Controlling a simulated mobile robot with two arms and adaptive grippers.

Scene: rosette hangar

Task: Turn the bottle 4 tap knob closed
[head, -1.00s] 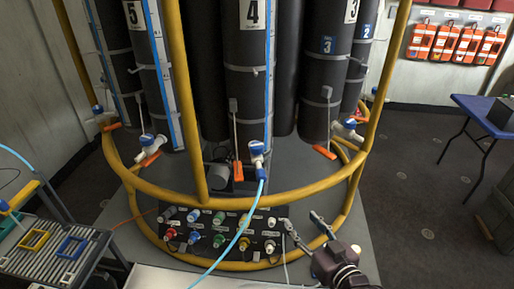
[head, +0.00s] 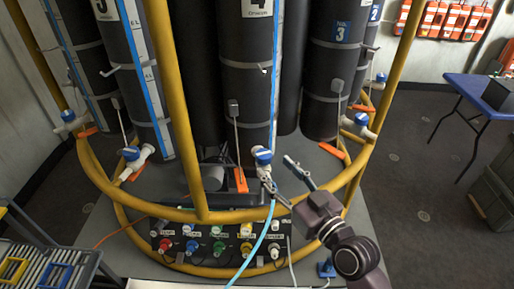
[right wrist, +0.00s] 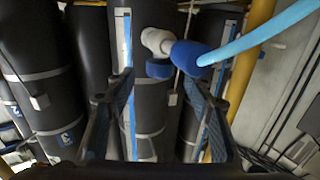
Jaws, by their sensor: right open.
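Bottle 4 (head: 247,110) is the dark cylinder with the 4 label at the centre of the head view. Its tap, with a blue knob (head: 263,156), sits low in front of it, and a blue hose (head: 262,235) hangs from the tap. My right gripper (head: 277,171) is open and empty, its fingers reaching from the right to beside the tap. In the right wrist view the white tap body (right wrist: 156,40) and blue knob (right wrist: 158,70) appear between the spread fingers; whether they touch is unclear. My left gripper is not in view.
A yellow rail (head: 230,214) curves around the bottles, with an upright post (head: 177,100) left of bottle 4. A panel of coloured connectors (head: 218,246) is below. Orange-handled fittings (head: 240,180) are near the bottle bases. A blue table (head: 478,90) stands far right.

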